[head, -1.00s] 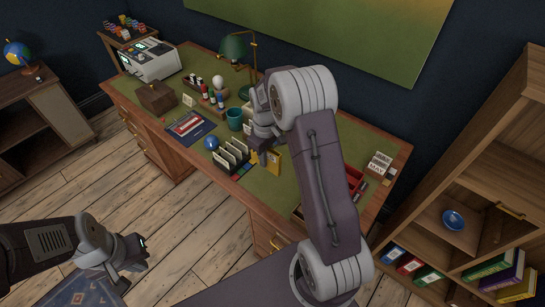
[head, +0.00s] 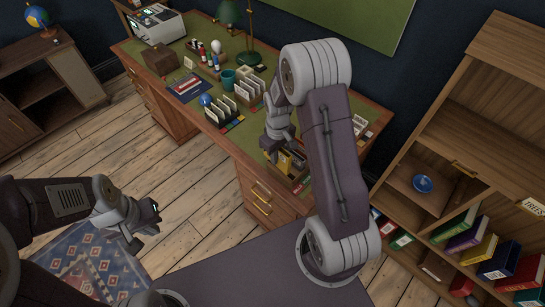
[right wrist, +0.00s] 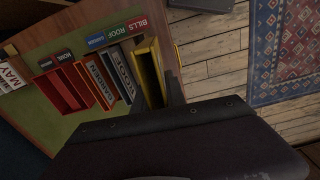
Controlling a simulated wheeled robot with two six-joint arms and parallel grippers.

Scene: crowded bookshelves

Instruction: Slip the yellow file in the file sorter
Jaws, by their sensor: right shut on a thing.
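The yellow file (head: 283,163) is in my right gripper (head: 279,146), which is shut on it above the desk's front edge in the head view. I cannot tell whether the file is inside a slot. My left gripper (head: 147,226) is open and empty, over the floor.
A bookcase (head: 440,120) stands to the right. A patterned rug (head: 80,265) lies at lower left.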

